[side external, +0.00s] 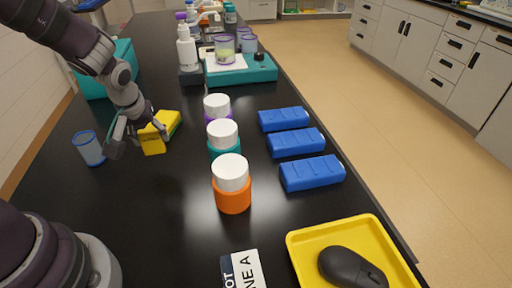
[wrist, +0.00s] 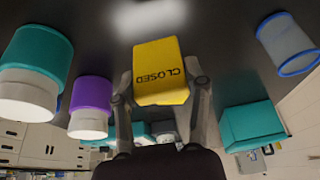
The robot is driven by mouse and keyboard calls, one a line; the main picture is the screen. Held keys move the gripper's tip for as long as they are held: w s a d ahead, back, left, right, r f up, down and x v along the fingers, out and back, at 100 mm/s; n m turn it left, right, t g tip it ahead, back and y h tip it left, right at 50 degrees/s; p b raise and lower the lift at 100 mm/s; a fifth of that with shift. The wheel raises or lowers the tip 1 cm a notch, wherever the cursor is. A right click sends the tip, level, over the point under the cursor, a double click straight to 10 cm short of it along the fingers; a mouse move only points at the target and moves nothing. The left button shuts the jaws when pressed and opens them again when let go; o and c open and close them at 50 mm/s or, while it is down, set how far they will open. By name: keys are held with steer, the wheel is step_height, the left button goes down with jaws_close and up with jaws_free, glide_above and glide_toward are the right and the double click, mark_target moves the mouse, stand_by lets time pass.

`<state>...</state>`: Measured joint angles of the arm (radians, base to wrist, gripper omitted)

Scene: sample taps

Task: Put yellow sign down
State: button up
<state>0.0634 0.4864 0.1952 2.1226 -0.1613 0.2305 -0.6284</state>
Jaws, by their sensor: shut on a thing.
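Three white-lidded jars stand to the right, orange (side external: 232,194), teal (side external: 222,140) and purple (side external: 217,107). A blue-rimmed cup (side external: 90,148) stands left of my gripper. Blue blocks (side external: 312,172) and a yellow tray (side external: 305,262) lie farther right.

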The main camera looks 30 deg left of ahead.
mark_target(154, 149)
step_height(154, 149, down, 4)
steer(key=shift+f, duration=0.2)
steer(key=shift+f, duration=0.1)
steer(key=o, duration=0.9)
steer(key=shift+o, duration=0.2)
steer(key=s+d+r+m+t+h, duration=0.1)
steer(key=s+d+r+m, duration=0.3)
steer(key=r, duration=0.5)
steer(key=s+d+r+m+t+h, duration=0.1)
steer(key=s+d+r+m, duration=0.3)
steer(key=r, duration=0.5)
steer(key=s+m+h, duration=0.1)
steer(key=s, duration=0.1)
steer(key=shift+s+r, duration=0.4)
